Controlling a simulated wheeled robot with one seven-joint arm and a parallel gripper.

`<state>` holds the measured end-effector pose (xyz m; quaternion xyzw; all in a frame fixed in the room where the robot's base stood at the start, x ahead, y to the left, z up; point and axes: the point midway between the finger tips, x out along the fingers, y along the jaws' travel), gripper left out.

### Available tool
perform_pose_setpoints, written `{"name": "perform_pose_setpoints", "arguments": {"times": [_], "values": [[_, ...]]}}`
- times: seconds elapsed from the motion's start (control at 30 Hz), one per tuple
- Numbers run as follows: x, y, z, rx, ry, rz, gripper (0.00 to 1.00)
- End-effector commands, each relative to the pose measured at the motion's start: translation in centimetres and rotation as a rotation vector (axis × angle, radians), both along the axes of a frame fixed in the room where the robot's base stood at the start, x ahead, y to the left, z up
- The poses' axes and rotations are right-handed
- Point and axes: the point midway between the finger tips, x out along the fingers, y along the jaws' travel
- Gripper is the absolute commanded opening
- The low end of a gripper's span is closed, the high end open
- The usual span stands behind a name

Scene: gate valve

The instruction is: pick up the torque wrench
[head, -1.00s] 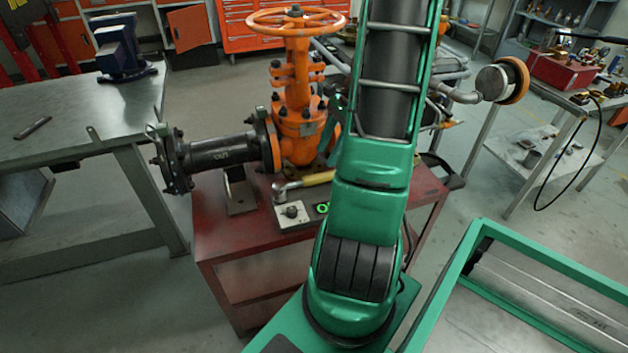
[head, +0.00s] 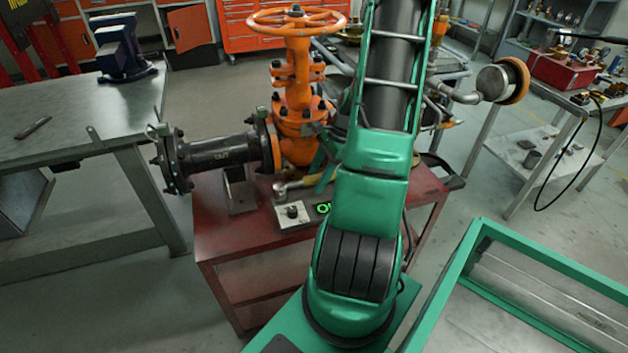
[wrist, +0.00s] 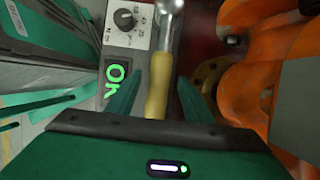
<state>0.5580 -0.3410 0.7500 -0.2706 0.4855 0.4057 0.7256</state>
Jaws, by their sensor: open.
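The torque wrench lies on the red cart top in front of the orange valve. In the head view its silver head and part of its yellow handle (head: 293,186) show, and my arm hides the rest. In the wrist view the silver shaft and yellow handle (wrist: 157,85) run between the two green fingers of my gripper (wrist: 157,88). My gripper is open, with one finger on each side of the handle. I cannot tell whether either finger touches it.
The orange gate valve (head: 297,100) with its black pipe (head: 220,153) stands right beside the wrench. A control box with a dial (head: 292,214) and a green OK display (head: 322,208) sit near it on the red cart (head: 225,235). A steel bench (head: 80,120) is at left.

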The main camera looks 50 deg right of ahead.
Motion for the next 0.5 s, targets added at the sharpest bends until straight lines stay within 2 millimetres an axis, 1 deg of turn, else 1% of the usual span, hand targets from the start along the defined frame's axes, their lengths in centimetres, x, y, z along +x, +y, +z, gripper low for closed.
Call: {"name": "perform_pose_setpoints", "arguments": {"times": [0.1,0.3,0.33,0.37,0.4,0.47,0.5], "values": [[0.13,0.24,-0.58,0.0,0.0,0.0,0.47],[0.14,0.23,-0.59,0.0,0.0,0.001,0.47],[0.14,0.22,-0.58,-0.001,-0.001,0.001,0.42],[0.14,0.22,-0.58,0.0,0.0,0.0,0.35],[0.14,0.22,-0.58,0.0,0.0,0.0,0.25],[0.14,0.22,-0.57,-0.001,-0.001,0.001,0.11],[0.14,0.22,-0.57,-0.001,-0.001,0.001,0.01]]}}
